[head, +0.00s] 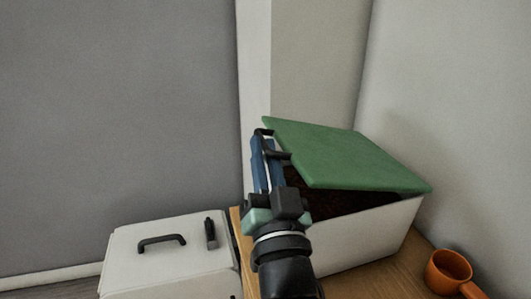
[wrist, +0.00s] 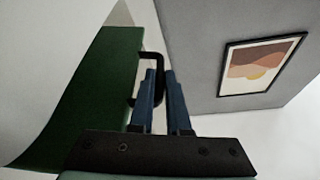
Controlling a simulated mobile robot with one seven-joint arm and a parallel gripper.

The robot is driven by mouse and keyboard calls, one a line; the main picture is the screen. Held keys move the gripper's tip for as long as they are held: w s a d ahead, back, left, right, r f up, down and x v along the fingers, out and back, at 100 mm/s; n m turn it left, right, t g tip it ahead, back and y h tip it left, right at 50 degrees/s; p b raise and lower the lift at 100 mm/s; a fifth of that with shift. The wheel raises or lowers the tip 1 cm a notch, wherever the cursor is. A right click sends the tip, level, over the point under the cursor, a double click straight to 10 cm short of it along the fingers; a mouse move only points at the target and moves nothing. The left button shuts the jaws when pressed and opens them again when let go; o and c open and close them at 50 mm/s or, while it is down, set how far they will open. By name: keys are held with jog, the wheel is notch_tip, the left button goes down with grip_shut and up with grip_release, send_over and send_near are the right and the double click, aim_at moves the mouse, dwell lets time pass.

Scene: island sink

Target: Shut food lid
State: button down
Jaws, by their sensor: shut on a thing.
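A white food box (head: 375,234) stands on a wooden surface against the wall, with a dark inside showing through a gap. Its green lid (head: 345,155) is partly raised and tilted, higher at the left and low at the right edge. In the wrist view the lid (wrist: 88,92) fills the left side, and a black handle (wrist: 153,58) sticks out from it. My gripper (head: 262,146) is at the lid's left edge, and its blue fingers (wrist: 160,76) are shut on this handle. Part of the box's left side is hidden behind my gripper.
A white box (head: 170,262) with a black handle (head: 162,241) and a small dark object (head: 210,233) on top is at the lower left. An orange mug (head: 447,271) stands at the lower right, close to the food box. A framed picture (wrist: 259,64) hangs on the wall.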

jog(key=shift+d+f, duration=0.15)
jog(key=shift+f, duration=0.15)
jog(key=c, duration=1.2)
grip_release()
jog(key=shift+o, duration=0.2)
jog(key=b+v, duration=0.3)
jog(key=v, duration=0.9)
jog(key=shift+s, duration=0.4)
jog(key=shift+d+f, duration=0.1)
